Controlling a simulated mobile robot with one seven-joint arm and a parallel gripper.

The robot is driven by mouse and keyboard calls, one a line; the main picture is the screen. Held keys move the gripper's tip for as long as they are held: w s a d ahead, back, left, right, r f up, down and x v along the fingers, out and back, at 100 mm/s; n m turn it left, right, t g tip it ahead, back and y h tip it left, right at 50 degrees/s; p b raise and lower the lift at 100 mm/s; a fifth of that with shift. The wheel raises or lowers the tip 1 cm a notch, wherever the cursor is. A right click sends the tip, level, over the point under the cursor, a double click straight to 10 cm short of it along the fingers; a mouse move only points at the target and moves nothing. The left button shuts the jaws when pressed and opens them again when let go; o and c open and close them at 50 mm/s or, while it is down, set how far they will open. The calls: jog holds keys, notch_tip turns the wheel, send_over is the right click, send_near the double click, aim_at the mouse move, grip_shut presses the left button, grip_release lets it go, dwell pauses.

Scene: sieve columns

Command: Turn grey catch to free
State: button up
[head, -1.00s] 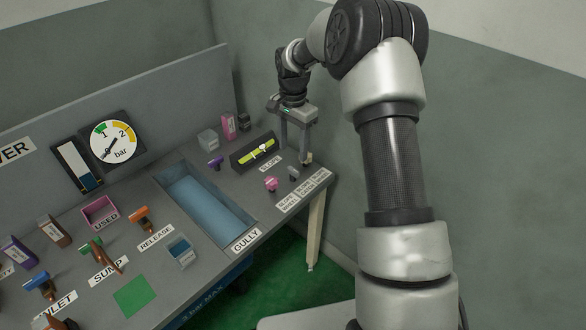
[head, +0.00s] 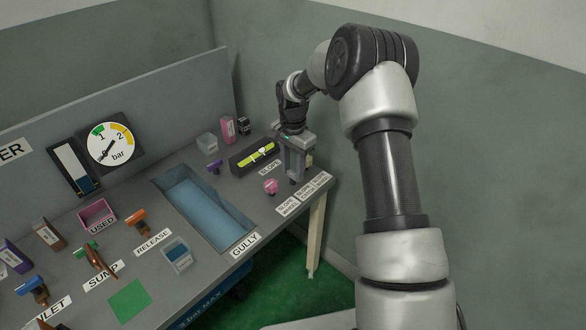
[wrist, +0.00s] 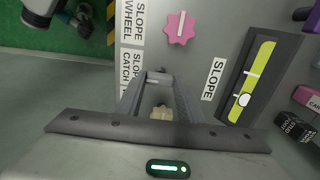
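The grey catch (wrist: 156,79) is a small grey piece on the bench, in line with the SLOPE CATCH label (wrist: 131,72) in the wrist view. My gripper (wrist: 158,84) reaches down over it, with the fingertips on either side of it. I cannot tell whether the fingers press on it or stand just clear. In the head view my gripper (head: 295,178) hides the catch, and the fingers line up behind each other. A beige knob (wrist: 161,114) shows between the fingers, nearer the gripper body in the picture.
The pink slope wheel (head: 271,186) is close beside my gripper. The yellow-green slope level (head: 256,154) lies behind it, its white bubble off-centre in the wrist view. A purple handle (head: 215,167) and the blue gully (head: 203,208) are further left. The bench's right edge is close.

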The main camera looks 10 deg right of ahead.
jog(key=shift+c, duration=1.2)
jog(key=shift+r+n, duration=0.1)
jog(key=shift+n, duration=0.2)
jog(key=shift+n+p, duration=0.75)
jog(key=shift+n, duration=0.25)
jog(key=n+p, duration=0.2)
jog(key=n, duration=0.4)
jog(key=n+p, duration=0.1)
jog(key=n, duration=0.3)
jog(key=shift+n, duration=0.4)
jog(key=shift+n+p, duration=0.7)
jog(key=shift+n, duration=1.5)
